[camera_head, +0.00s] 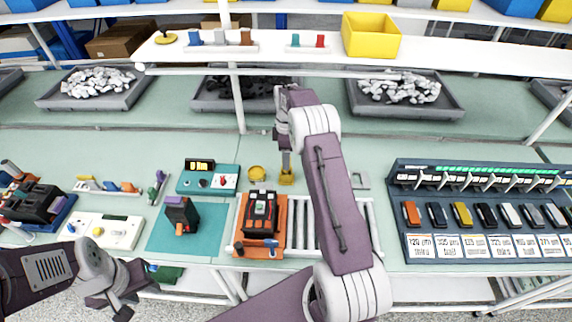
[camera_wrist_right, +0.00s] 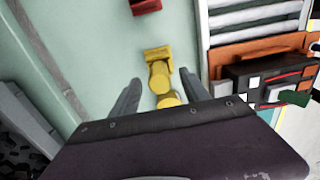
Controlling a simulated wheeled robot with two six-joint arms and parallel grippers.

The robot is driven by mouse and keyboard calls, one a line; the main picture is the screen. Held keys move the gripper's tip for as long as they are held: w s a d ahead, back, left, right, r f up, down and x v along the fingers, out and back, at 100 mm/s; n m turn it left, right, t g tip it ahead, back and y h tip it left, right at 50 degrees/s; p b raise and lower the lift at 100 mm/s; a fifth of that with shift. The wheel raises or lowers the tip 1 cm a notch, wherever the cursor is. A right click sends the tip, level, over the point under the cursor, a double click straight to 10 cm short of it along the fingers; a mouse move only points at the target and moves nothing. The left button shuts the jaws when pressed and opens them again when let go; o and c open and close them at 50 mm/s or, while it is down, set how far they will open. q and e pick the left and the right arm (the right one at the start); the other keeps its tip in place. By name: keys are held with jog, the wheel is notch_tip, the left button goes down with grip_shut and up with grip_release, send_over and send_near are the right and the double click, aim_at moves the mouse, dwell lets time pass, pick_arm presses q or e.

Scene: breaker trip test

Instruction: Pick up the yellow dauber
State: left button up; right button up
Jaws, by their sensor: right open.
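The yellow dauber (camera_head: 287,179) stands on the green bench, just right of a round yellow pot (camera_head: 257,173). My right gripper (camera_head: 286,164) points down right above the dauber, hiding part of it in the head view. In the right wrist view, the dauber (camera_wrist_right: 159,76) lies between the two spread grey fingers (camera_wrist_right: 163,92), with a gap on each side. The right gripper is open and empty. My left gripper (camera_head: 122,303) is low at the left, in front of the bench edge and far from the dauber; its jaws are unclear.
A black breaker (camera_head: 262,206) sits on an orange fixture (camera_head: 238,222) in front of the dauber, with white rails (camera_head: 300,222) beside it. A shelf (camera_head: 300,58) crosses behind. A breaker rack (camera_head: 480,215) stands at the right.

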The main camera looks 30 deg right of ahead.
notch_tip(320, 180, down, 5)
jog(key=shift+r+p, duration=0.2)
jog(key=shift+p, duration=0.6)
jog(key=shift+w+f, duration=0.1)
jog(key=shift+f, duration=0.15)
jog(key=shift+r, duration=0.1)
grip_shut()
jog(key=shift+r, duration=0.4)
notch_tip(320, 180, up, 9)
jog(key=shift+r+b, duration=0.15)
jog(key=shift+b, duration=0.7)
